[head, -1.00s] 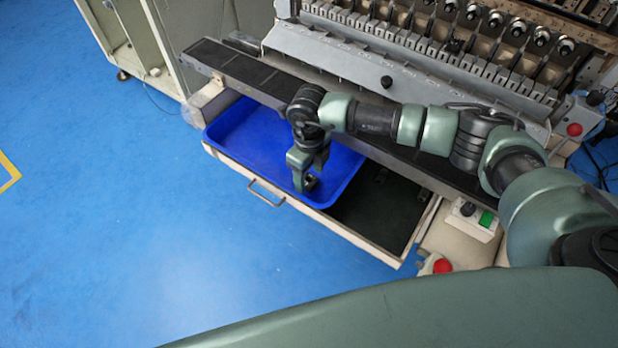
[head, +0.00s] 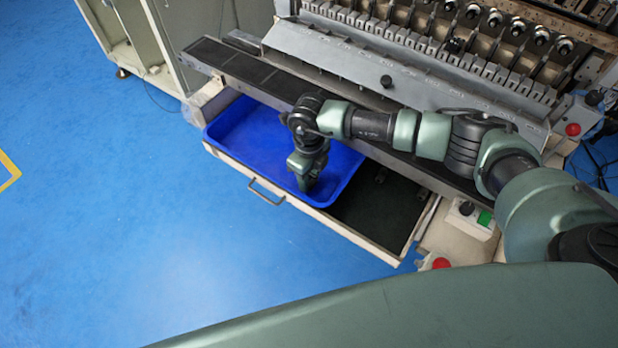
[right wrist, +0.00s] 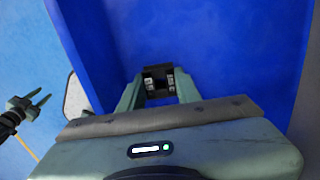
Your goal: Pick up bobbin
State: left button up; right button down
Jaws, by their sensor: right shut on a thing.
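My right gripper (head: 306,181) reaches down into the blue tray (head: 240,125), near its right end. In the right wrist view its fingers (right wrist: 158,83) are closed in on a small dark thing (right wrist: 157,71), which seems to be the bobbin.
The tray sits in a pulled-out drawer with a metal handle (head: 266,193). The drawer's right part (head: 375,215) is dark and uncovered. A dark ledge (head: 255,72) of the winder (head: 400,75) runs behind and above the tray, under my right arm.

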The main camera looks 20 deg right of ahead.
notch_tip(320, 180, up, 20)
jog(key=b, duration=0.4)
jog(key=shift+f, duration=0.1)
